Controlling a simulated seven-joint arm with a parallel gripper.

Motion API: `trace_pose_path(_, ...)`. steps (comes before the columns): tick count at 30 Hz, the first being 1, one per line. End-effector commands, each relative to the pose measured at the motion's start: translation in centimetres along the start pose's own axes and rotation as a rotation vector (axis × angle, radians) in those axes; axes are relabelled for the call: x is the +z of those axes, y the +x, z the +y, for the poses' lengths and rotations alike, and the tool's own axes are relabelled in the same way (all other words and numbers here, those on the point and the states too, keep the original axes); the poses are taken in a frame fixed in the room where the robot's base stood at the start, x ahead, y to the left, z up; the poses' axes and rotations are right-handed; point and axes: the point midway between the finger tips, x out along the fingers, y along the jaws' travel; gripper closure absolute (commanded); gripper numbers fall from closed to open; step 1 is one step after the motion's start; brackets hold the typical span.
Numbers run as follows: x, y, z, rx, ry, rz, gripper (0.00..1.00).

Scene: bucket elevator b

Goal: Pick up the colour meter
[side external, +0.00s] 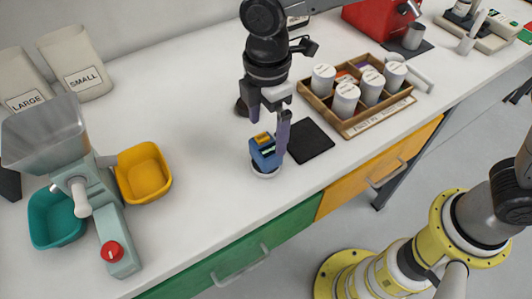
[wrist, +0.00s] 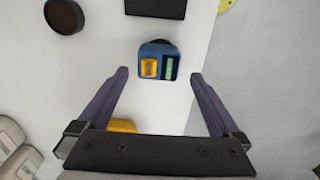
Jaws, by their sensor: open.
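The colour meter (side external: 264,152) is a small blue box with a yellow-orange patch and a pale green display. It stands on a round white base near the front edge of the counter. In the wrist view the colour meter (wrist: 157,66) lies ahead of the fingertips, roughly centred between them. My gripper (side external: 268,118) is open and empty, just above and beside the meter in the side view. It also shows in the wrist view (wrist: 159,74), with its two purple fingers spread wide. In the side view one finger passes close to the meter's right side; I cannot tell whether it touches.
A black mat (side external: 309,141) lies right of the meter. Behind it stands a wooden tray (side external: 345,125) of lidded jars. A dark round object (wrist: 64,15) sits behind the gripper. A grinder (side external: 98,190) with yellow (side external: 143,172) and teal bins stands left. The counter between is clear.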

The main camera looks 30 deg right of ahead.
Motion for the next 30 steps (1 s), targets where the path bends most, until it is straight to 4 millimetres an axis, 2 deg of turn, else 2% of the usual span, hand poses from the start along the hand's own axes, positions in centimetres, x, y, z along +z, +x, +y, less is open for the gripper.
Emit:
trace_pose_path(3, 0.0, 1.5, 0.0, -0.002, 0.001, -0.001, 0.0)
trace_pose_path(10, 0.0, 3.0, 0.1, -0.001, 0.001, -0.001, 0.0)
trace_pose_path(18, -0.1, 6.7, 0.2, -0.001, 0.001, -0.001, 0.0)
trace_pose_path(28, -0.1, 7.3, 0.2, 0.001, 0.001, 0.001, 0.0)
trace_pose_path(30, -0.1, 7.3, 0.2, 0.001, 0.001, 0.001, 0.13)
